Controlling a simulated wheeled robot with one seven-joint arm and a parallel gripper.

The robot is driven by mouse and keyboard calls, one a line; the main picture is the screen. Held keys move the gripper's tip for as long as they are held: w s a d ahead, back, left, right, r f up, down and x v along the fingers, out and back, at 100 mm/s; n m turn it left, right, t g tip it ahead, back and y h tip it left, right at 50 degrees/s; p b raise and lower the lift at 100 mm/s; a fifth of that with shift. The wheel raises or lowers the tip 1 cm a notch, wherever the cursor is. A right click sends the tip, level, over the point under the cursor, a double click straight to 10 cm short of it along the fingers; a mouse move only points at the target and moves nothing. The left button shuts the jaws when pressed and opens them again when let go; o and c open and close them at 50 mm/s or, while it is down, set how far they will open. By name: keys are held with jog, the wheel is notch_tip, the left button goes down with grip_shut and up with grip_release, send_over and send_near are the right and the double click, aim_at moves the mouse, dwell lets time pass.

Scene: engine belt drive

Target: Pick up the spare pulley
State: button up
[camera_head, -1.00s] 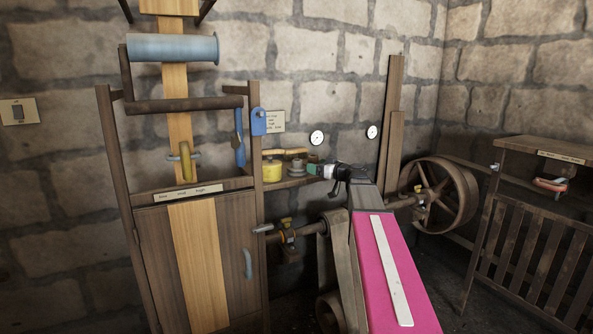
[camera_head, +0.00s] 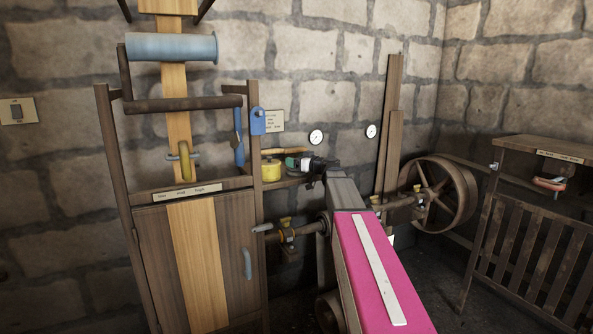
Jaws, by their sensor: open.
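A small grey stepped round piece, which looks like the spare pulley (camera_head: 295,174), sits on the wooden shelf right of the yellow tin. It is now mostly hidden by my gripper, with only a little grey showing low down. My gripper (camera_head: 293,164) is open and reaches in from the right at the level of this piece. I cannot tell whether the fingers are around it, in front of it or touching it.
The yellow tin (camera_head: 271,170) stands close left of my gripper. A wooden post and a blue lever (camera_head: 239,138) rise further left. A shaft (camera_head: 305,231) runs below the shelf. A large spoked wheel (camera_head: 440,195) stands right of my arm.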

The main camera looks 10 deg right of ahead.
grip_shut()
jog(key=shift+r, duration=0.15)
